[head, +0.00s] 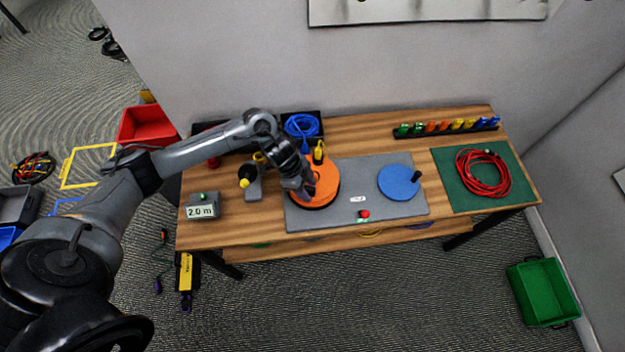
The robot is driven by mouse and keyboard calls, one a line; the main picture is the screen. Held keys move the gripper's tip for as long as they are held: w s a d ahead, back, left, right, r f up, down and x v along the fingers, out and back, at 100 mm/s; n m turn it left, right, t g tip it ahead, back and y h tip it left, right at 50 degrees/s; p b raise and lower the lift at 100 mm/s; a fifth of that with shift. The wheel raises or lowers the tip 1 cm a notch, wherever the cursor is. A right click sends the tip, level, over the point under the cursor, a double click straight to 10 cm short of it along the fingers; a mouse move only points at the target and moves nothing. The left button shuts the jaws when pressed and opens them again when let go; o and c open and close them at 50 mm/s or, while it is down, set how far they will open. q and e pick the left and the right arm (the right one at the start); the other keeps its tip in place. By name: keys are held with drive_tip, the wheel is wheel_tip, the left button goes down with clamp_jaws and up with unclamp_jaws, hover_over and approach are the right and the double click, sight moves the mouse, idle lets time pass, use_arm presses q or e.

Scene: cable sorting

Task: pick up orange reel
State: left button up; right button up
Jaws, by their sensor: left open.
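The orange reel (326,182) is a flat round disc on the left part of the grey mat on the wooden table. My left gripper (305,192) comes in from the left and is over the left part of the reel, covering some of it. Its jaws are open, but the fingers are small and dark here. I cannot tell whether they touch the reel. A dark upright piece with yellow (319,152) shows at the reel's back edge. My right gripper is not in view.
A blue reel (397,183) with a dark handle lies on the mat's right side. A coiled red cable (482,175) lies on a green mat (448,180). A display reading 2.0 m (202,211) stands at the left. A blue coil (301,125) and a connector rack (446,129) are behind.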

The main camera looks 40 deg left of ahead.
use_arm(q)
clamp_jaws()
drive_tip(key=shift+r, duration=0.1)
idle(0.4)
